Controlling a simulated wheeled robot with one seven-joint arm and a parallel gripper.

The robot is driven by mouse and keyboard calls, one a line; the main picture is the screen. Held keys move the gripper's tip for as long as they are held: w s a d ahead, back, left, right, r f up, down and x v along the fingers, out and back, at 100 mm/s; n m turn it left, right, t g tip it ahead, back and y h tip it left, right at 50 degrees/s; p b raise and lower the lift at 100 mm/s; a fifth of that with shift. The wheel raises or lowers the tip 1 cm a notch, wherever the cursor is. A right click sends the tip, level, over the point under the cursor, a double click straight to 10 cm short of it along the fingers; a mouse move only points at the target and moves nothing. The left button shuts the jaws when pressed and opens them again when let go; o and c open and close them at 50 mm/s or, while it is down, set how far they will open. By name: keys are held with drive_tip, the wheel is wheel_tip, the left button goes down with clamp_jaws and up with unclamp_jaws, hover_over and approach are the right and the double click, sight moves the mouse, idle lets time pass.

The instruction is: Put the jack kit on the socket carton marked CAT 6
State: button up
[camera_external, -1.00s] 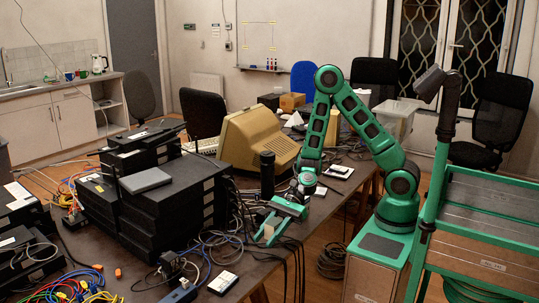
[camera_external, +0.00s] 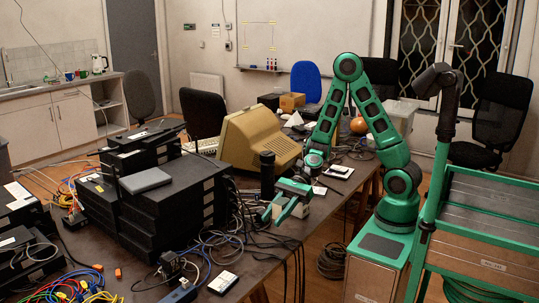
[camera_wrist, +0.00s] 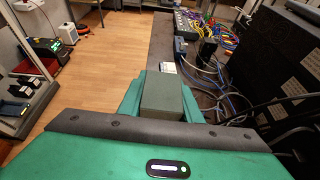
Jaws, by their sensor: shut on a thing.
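My gripper (camera_external: 278,209) is over the right part of the dark table, its fingers pointing to the lower left. In the wrist view my gripper (camera_wrist: 162,98) is shut on a grey-green box (camera_wrist: 163,92), which sits between the two green fingers. I take this box to be the jack kit; no label on it can be read. No carton with a readable CAT 6 mark shows.
Black equipment (camera_external: 175,205) is stacked left of the gripper. A beige monitor (camera_external: 262,140) and a dark cylinder (camera_external: 267,172) stand behind it. Cables (camera_external: 215,245) and a white card (camera_external: 222,283) lie in front. A green rack (camera_external: 480,225) with labelled cartons stands at right.

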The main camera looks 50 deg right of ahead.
drive_tip(key=w+f+v, duration=0.1)
drive_tip(key=w+v, duration=0.1)
drive_tip(key=v, duration=1.5)
drive_tip(key=w+d+f, duration=0.7)
drive_tip(key=d+f, duration=0.2)
drive_tip(key=f, duration=0.1)
drive_tip(key=shift+f+n, duration=0.3)
drive_tip(key=shift+f, duration=0.05)
drive_tip(key=o, duration=1.1)
drive_tip(key=shift+f, duration=0.1)
